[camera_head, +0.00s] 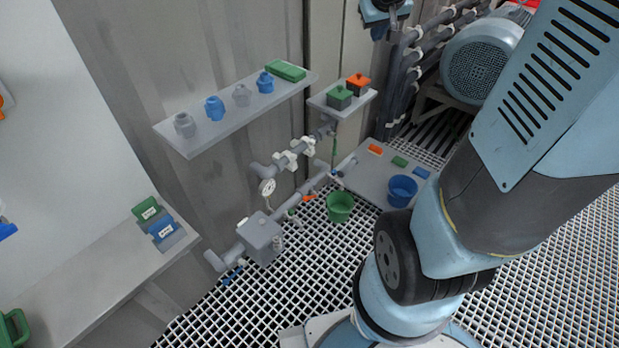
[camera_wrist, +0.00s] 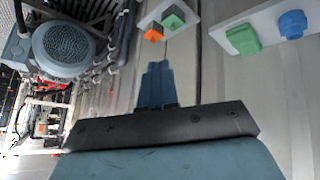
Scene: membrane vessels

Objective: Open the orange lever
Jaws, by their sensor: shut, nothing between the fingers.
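The orange lever (camera_head: 309,197) is small and sits on the grey pipework low on the wall, left of the green bucket. Its exact angle is too small to tell. It does not show in the wrist view. My gripper (camera_wrist: 158,68) shows in the wrist view with its blue fingers together and nothing between them. It points along the wall near the shelves, clear of any object. In the head view only part of my arm's end shows at the top edge, well above and away from the lever.
A grey valve box (camera_head: 262,238) and a gauge (camera_head: 267,187) sit by the pipe. A green bucket (camera_head: 340,207) and blue bucket (camera_head: 402,190) stand close by. A shelf (camera_head: 240,112) with fittings and a small shelf (camera_head: 342,104) with two boxes jut out above. Grating is clear in front.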

